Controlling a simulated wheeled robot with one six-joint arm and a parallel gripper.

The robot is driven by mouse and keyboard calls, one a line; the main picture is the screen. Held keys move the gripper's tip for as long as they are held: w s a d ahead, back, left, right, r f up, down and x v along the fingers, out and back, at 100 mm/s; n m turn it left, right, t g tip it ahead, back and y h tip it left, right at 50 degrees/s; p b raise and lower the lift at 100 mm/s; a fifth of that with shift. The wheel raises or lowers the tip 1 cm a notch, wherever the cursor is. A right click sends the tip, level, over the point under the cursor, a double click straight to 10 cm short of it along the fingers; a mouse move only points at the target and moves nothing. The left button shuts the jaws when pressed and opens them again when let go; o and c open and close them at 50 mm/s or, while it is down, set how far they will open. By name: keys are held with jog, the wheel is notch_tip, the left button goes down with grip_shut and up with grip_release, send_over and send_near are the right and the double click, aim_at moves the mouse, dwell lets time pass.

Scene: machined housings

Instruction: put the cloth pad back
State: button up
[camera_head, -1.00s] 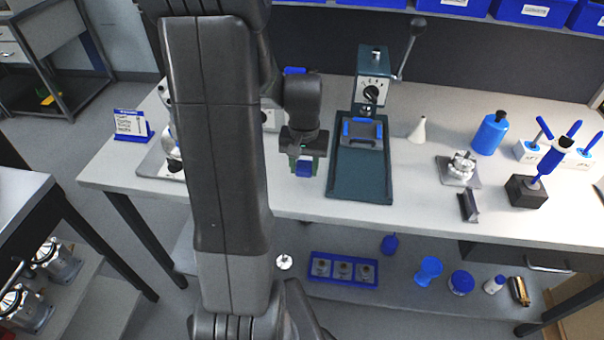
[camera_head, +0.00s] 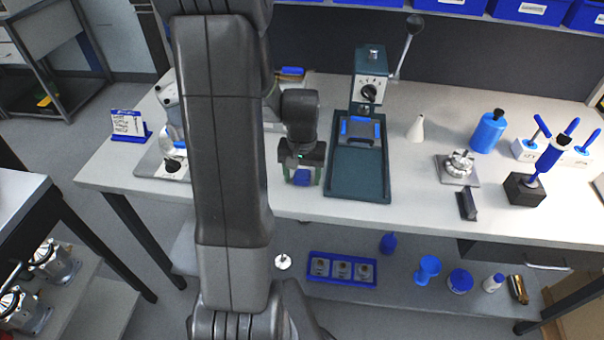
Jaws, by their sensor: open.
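My gripper (camera_head: 302,180) is over the front part of the bench, just left of the dark green press base. Its two greenish fingers are spread apart and point down. A small blue piece, which looks like the cloth pad (camera_head: 301,178), shows between the fingers, with a narrow gap on each side. I cannot tell whether it lies on the bench top. My arm hides part of the bench to the left of the gripper.
The green press (camera_head: 371,90) with its base tray (camera_head: 357,185) stands close to the right of my gripper. A white cone (camera_head: 416,129), a blue bottle (camera_head: 489,131) and a metal fixture (camera_head: 459,165) are farther right. A small sign (camera_head: 129,124) stands at the left.

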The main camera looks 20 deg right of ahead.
aim_at(302, 175)
jog(key=shift+r, duration=0.1)
notch_tip(302, 175, up, 12)
dwell(0.5)
dwell(1.0)
